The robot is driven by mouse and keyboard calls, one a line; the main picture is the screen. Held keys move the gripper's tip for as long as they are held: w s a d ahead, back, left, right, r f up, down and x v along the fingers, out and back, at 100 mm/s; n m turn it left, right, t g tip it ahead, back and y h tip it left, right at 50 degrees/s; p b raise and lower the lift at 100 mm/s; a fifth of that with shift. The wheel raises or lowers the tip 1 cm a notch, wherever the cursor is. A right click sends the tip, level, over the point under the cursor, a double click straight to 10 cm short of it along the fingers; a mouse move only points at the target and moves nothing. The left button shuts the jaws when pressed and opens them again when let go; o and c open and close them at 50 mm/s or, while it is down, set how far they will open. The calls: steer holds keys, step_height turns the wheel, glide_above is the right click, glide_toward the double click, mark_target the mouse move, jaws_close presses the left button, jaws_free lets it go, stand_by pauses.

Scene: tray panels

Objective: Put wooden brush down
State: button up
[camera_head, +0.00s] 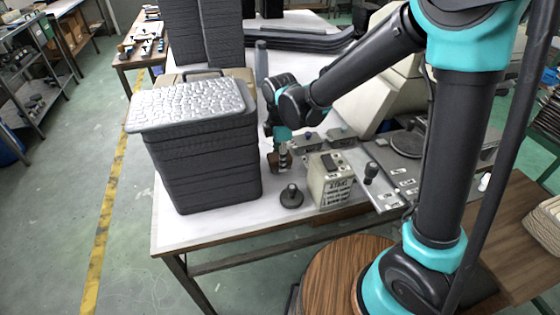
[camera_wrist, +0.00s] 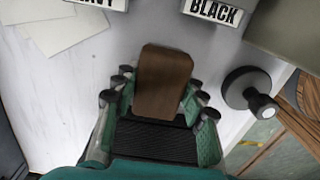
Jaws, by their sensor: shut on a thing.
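The wooden brush (camera_wrist: 163,80) is a brown block held between the fingers of my gripper (camera_wrist: 163,100) in the wrist view. My gripper is shut on it, with fingers along both sides. In the head view my gripper (camera_head: 283,155) points down just above the white table top (camera_head: 225,226), between the dark stack and the small beige box. A little of the brush (camera_head: 274,160) shows low at the fingers there. I cannot tell whether the brush touches the table.
A tall stack of dark trays (camera_head: 205,165) with a pale bumpy top panel (camera_head: 188,105) stands left of my gripper. A round black knobbed weight (camera_head: 291,196) and a labelled beige box (camera_head: 330,178) stand close in front. A label reading BLACK (camera_wrist: 217,11) lies beyond the brush.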

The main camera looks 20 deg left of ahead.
steer(key=shift+f, duration=0.55)
steer(key=o, duration=1.3)
steer(key=shift+f, duration=0.1)
step_height(320, 180, up, 12)
steer(key=shift+r, duration=0.15)
